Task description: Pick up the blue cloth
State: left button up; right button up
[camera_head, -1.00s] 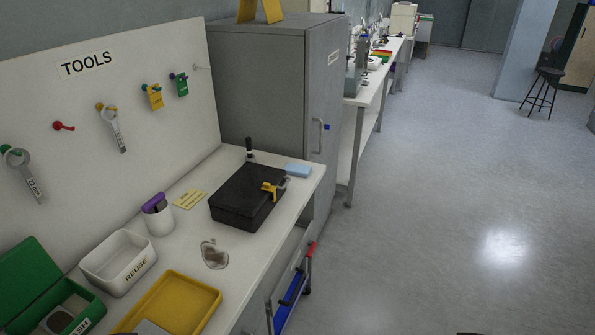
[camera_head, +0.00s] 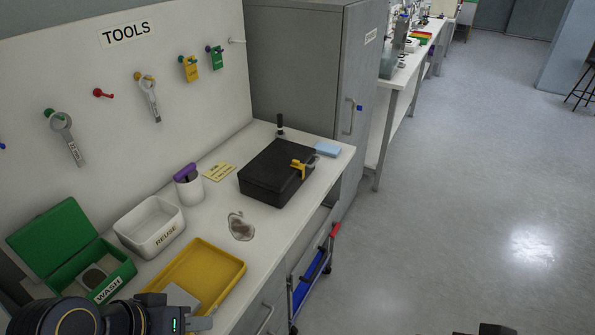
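The blue cloth (camera_head: 328,149) looks like a small, flat, light blue folded piece. It lies on the white bench at its far right corner, just behind the black case (camera_head: 277,173). My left gripper (camera_head: 204,323) is low at the bottom left, by the front of the yellow tray, far from the cloth. Its fingers are partly cut off by the picture's lower edge, so I cannot tell whether they are open. A dark sliver at the bottom right may be part of my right arm; no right fingers show.
A yellow tray (camera_head: 236,283), white REUSE bin (camera_head: 150,228), green WASH box (camera_head: 52,236), white cup (camera_head: 190,188) and stained grey-brown patch (camera_head: 241,227) are on the bench. A yellow-handled clamp (camera_head: 299,168) is on the black case. A grey cabinet (camera_head: 300,70) stands behind. Floor at right is clear.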

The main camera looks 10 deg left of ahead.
aim_at(328, 150)
jog(key=i+l, duration=0.75)
jog(key=i, duration=0.25)
jog(key=i+l+u, duration=0.2)
jog(key=u, duration=0.2)
jog(key=i+l+u, duration=0.15)
jog(key=u, duration=0.2)
jog(key=i+l+u, duration=0.15)
jog(key=l+u, duration=0.25)
jog(key=i+l+u, duration=0.1)
jog(key=l+u, duration=0.15)
jog(key=u, duration=0.7)
